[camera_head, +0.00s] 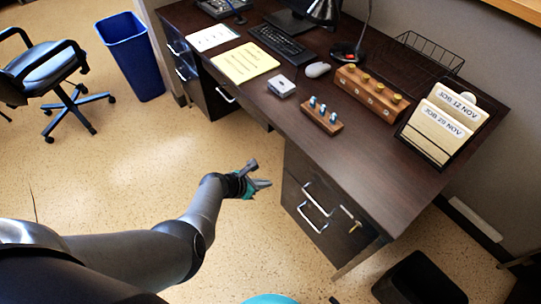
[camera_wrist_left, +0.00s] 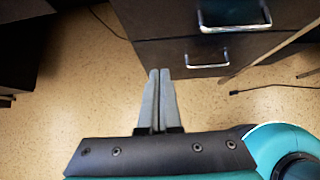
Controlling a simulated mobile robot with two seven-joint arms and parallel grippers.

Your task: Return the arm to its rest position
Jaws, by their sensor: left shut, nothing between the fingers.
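My left arm comes in from the left in the head view. Its gripper (camera_head: 258,174) is over the floor in front of the desk, left of the drawer unit and below the desk top. In the left wrist view, the two grey fingers of this gripper (camera_wrist_left: 158,74) lie together with nothing between them. They point toward the lower drawer front, and a gap to it cannot be judged well. My right gripper is in neither view.
The dark desk (camera_head: 385,160) holds a wooden block with small bottles (camera_head: 322,116), a larger wooden rack (camera_head: 371,93) and a file holder (camera_head: 445,124). The drawer unit (camera_head: 318,205) has protruding handles. A blue bin (camera_head: 131,58) and a chair (camera_head: 45,70) stand left. Open floor lies between.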

